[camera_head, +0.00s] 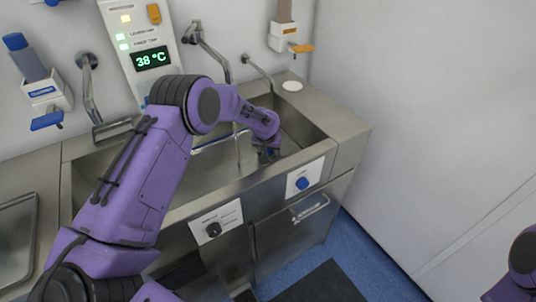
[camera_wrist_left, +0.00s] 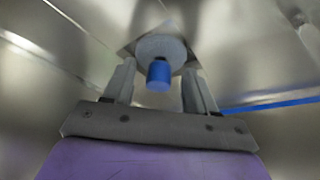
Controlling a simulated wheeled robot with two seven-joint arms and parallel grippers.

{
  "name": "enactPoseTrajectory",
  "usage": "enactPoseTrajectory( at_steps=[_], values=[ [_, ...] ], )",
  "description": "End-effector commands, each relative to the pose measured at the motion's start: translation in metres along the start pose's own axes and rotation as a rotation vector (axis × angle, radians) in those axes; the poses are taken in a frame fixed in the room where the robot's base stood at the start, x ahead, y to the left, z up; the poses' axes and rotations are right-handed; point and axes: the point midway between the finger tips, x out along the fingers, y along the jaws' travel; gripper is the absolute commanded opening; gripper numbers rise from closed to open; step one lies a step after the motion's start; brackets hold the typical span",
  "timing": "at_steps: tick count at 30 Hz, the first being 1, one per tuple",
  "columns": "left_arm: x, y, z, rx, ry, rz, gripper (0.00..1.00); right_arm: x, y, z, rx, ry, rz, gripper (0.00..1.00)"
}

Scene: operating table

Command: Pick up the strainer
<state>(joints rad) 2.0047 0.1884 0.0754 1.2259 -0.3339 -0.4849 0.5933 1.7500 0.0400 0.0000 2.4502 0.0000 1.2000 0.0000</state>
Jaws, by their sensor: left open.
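The strainer (camera_wrist_left: 160,47) is a round grey disc with a blue knob (camera_wrist_left: 158,76), seen in the left wrist view at the bottom of the steel sink. My left gripper (camera_wrist_left: 160,68) is open, with one finger on each side of the blue knob and gaps visible between. In the head view my left gripper (camera_head: 268,154) reaches down into the right part of the sink (camera_head: 208,172). The strainer is hidden there behind the arm and gripper. My right gripper is not in view; only a bit of my right arm shows at the lower right.
The sink's front wall and rim stand close to my left gripper. Taps (camera_head: 205,40) and a wall panel (camera_head: 145,50) reading 38 °C are behind. A white disc (camera_head: 292,86) lies on the back right rim. A metal tray (camera_head: 14,240) is at the left.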

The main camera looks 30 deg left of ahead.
Motion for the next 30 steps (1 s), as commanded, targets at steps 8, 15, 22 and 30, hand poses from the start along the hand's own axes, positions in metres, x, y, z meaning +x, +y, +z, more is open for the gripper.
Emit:
enactPoseTrajectory(
  at_steps=[8,15,22,30],
  values=[
    [0.000,0.000,0.000,0.000,0.000,0.000,0.00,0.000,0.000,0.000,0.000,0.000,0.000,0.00],
    [-0.002,0.000,-0.001,0.000,0.001,0.001,0.00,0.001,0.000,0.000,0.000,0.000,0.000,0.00],
    [-0.044,0.001,-0.019,-0.001,0.004,0.002,0.00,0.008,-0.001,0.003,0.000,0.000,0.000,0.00],
    [-0.093,0.000,-0.039,0.000,-0.001,0.000,0.00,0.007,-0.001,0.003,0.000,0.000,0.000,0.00]
  ],
)
